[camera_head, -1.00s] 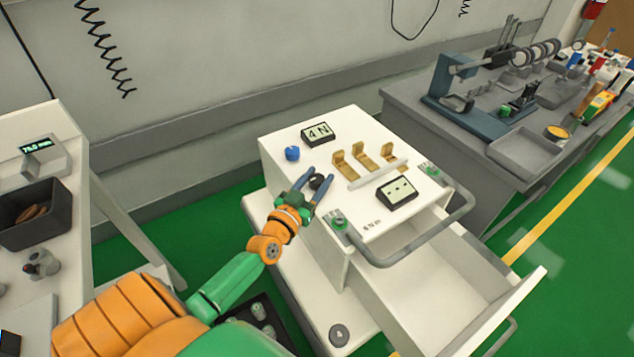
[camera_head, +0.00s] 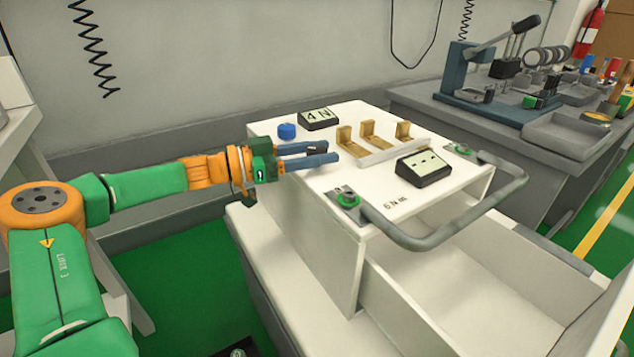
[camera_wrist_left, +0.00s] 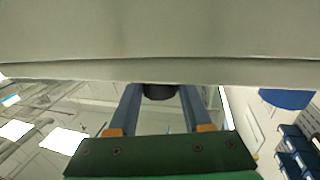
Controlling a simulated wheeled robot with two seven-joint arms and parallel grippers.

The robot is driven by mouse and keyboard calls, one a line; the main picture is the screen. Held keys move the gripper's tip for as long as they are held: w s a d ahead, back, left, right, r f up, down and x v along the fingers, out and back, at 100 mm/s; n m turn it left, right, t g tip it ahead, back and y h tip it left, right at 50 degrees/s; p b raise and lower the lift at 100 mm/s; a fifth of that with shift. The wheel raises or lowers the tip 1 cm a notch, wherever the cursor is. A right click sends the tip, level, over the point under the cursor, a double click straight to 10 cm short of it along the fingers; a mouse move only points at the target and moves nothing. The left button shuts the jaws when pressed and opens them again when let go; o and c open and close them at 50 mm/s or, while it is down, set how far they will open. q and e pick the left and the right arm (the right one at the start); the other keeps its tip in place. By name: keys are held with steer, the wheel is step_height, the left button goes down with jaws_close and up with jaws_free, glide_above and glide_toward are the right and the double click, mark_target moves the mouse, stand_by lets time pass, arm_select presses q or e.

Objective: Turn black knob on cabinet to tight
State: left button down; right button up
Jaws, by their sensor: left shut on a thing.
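The white cabinet (camera_head: 290,215) stands in the middle of the head view, with its top at about gripper height. The black knob (camera_head: 318,149) is at the left part of this top, mostly hidden by my fingers. My left gripper (camera_head: 325,155) reaches in from the left, its blue-grey fingers almost level, and is shut on the black knob. In the left wrist view the knob (camera_wrist_left: 159,92) shows dark between the two fingers. My right gripper is in neither view.
A blue knob (camera_head: 287,131), a "4 N" display (camera_head: 320,118), brass brackets (camera_head: 375,135) and a second display (camera_head: 424,167) are on the cabinet top. A grey handle rail (camera_head: 430,240) juts out over an open drawer (camera_head: 470,290). A grey bench (camera_head: 440,118) stands behind right.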

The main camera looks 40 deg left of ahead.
arm_select(q)
steer(key=shift+f+m+g+h+b, duration=0.15)
steer(key=shift+m+g+h+b, duration=0.35)
steer(key=shift+g+h, duration=0.1)
steer(key=shift+f+m+g+h+b, duration=0.15)
steer(key=shift+m+g+h+b, duration=0.25)
steer(key=shift+m+g+h, duration=0.15)
steer(key=shift+r+m+g+h, duration=0.2)
steer(key=shift+m+g+h, duration=0.35)
steer(key=shift+g+h, duration=0.2)
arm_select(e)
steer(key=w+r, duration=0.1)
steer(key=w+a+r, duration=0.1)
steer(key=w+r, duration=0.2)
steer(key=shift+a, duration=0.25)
arm_select(q)
steer(key=shift+r+m+g+h, duration=0.15)
steer(key=shift+m+g+h, duration=0.15)
steer(key=shift+m+g, duration=0.15)
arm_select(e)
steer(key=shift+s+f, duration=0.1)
arm_select(q)
steer(key=shift+c, duration=1.7)
jaws_free()
